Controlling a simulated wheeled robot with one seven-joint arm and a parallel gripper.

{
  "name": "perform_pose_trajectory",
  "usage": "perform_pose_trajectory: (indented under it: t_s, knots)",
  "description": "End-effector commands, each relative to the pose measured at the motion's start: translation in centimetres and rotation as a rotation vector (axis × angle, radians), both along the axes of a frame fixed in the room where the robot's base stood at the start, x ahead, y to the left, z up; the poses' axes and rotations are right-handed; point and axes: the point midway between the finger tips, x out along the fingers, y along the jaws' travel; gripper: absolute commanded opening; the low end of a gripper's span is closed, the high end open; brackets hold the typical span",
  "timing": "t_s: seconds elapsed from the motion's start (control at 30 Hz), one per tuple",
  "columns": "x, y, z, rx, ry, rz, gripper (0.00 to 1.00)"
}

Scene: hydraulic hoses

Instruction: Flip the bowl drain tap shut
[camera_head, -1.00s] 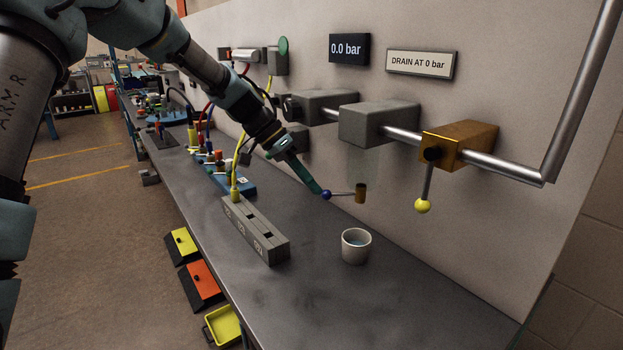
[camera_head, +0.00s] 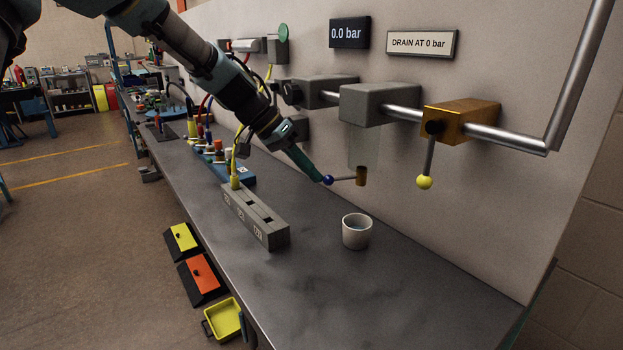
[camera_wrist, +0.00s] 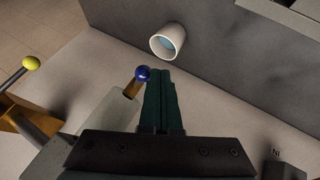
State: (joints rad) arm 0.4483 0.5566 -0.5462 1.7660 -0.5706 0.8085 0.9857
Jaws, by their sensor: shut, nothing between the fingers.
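The bowl drain tap (camera_head: 361,176) is a small brass body below a clear bowl (camera_head: 364,148), under a grey block on the wall pipe. Its thin lever (camera_head: 344,179) sticks out sideways to the left, roughly level, and ends in a blue ball (camera_head: 328,180). My gripper (camera_head: 320,179) is shut and empty, its fingertips right beside the blue ball. In the wrist view the green fingers (camera_wrist: 158,75) lie just right of the blue ball (camera_wrist: 143,73); I cannot tell whether they touch it. The brass tap also shows there (camera_wrist: 132,89).
A white cup (camera_head: 356,231) with liquid stands on the bench below the tap. A brass valve (camera_head: 459,121) with a hanging yellow-ball lever (camera_head: 425,182) is on the pipe to the right. A grey slotted block (camera_head: 255,216) lies left. The front right bench is clear.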

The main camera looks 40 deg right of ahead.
Motion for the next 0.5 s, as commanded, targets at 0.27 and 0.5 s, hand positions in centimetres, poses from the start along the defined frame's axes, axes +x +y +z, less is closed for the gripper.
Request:
perform_pose_trajectory:
  t_s: [0.27, 0.5]
  knots:
    - [-2.6, 1.3, -0.8, -0.001, -0.006, 0.257, 0.0]
    - [-4.9, 1.8, -0.5, -0.003, -0.005, 0.47, 0.0]
